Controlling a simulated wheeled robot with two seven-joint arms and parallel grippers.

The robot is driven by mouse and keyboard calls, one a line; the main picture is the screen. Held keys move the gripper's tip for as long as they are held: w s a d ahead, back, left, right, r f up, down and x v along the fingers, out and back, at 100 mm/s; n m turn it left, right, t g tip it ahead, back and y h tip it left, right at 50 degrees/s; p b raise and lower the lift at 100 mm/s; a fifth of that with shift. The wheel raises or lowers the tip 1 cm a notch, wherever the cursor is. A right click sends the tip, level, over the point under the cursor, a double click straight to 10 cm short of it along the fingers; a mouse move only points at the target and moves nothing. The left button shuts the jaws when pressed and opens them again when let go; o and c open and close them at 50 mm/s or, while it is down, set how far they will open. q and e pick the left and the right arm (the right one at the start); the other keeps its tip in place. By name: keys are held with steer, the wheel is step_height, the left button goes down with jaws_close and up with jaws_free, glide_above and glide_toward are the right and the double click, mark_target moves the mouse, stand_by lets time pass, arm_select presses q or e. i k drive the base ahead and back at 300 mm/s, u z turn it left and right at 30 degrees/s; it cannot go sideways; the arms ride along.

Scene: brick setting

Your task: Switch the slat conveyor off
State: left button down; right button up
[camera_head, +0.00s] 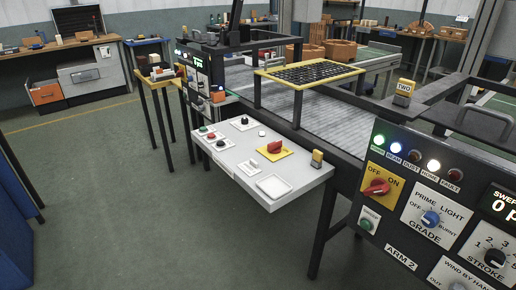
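The slat conveyor (345,122) is a grey slatted bed running under a dark frame; I cannot tell if it moves. A white control panel (235,163) stands at its near side. It carries a red rotary switch on a yellow plate (287,154), dark knobs and red and green buttons. Its labels are too small to read. A dark panel (401,268) at the right has another red rotary switch (376,187) on a yellow plate marked OFF and ON. I cannot tell which switch serves the conveyor. Neither of my grippers is in view.
A yellow-edged mesh guard (310,73) sits above the conveyor. The right panel has a lit green lamp (379,140), a blue-white lamp and a white lamp. Another dark panel (196,72) stands behind the white one. The floor at the left front is clear; a blue cabinet (14,225) borders it.

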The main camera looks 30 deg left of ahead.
mark_target(275, 147)
steer(key=k, duration=1)
steer(key=u, duration=0.5)
steer(key=i, duration=1.45)
steer(key=z, duration=0.5)
